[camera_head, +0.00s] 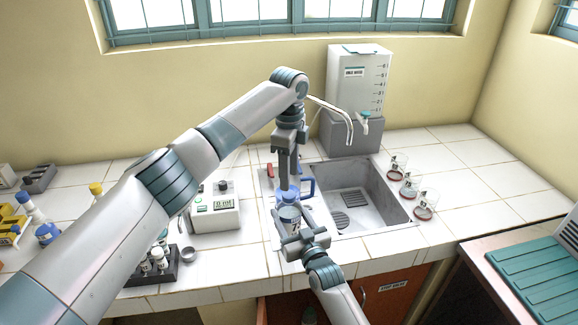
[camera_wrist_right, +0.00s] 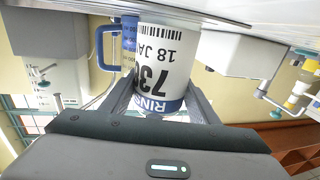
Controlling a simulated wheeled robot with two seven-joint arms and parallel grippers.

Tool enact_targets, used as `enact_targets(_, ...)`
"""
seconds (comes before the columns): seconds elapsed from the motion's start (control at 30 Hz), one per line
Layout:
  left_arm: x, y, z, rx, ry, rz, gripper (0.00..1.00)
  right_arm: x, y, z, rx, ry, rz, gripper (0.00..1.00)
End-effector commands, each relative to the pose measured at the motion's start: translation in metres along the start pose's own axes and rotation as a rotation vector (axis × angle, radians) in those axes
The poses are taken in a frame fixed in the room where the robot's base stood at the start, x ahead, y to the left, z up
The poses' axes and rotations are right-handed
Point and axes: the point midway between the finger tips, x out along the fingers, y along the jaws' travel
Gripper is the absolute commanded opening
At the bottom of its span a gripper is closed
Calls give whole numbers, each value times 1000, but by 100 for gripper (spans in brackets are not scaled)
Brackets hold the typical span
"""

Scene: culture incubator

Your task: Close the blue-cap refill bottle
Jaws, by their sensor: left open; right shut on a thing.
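The refill bottle (camera_head: 289,215) stands upright on the counter left of the sink, with blue at its top (camera_head: 288,194). My right gripper (camera_head: 300,236) is shut on the bottle's body from the front. In the right wrist view, upside down, the bottle's white label with barcode (camera_wrist_right: 165,55) shows between the fingers of my right gripper (camera_wrist_right: 160,105). My left gripper (camera_head: 287,182) points down from above and is open, its fingertips at the bottle's blue top. Whether the fingers touch the cap, and how the cap sits, I cannot tell.
A blue-handled container (camera_head: 308,187) stands just behind the bottle. The sink (camera_head: 375,200) lies right, with several flasks (camera_head: 411,185) beyond. A water tank (camera_head: 358,85) stands behind. A display device (camera_head: 214,207) and vial rack (camera_head: 158,268) are left. The right counter is mostly clear.

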Motion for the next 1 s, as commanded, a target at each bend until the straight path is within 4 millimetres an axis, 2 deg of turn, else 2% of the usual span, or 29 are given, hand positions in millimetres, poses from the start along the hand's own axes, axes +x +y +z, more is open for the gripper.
enact_targets(1.0,-11,0,0,-1557,-1,0,45,0,0,0,0,-1,0,0)
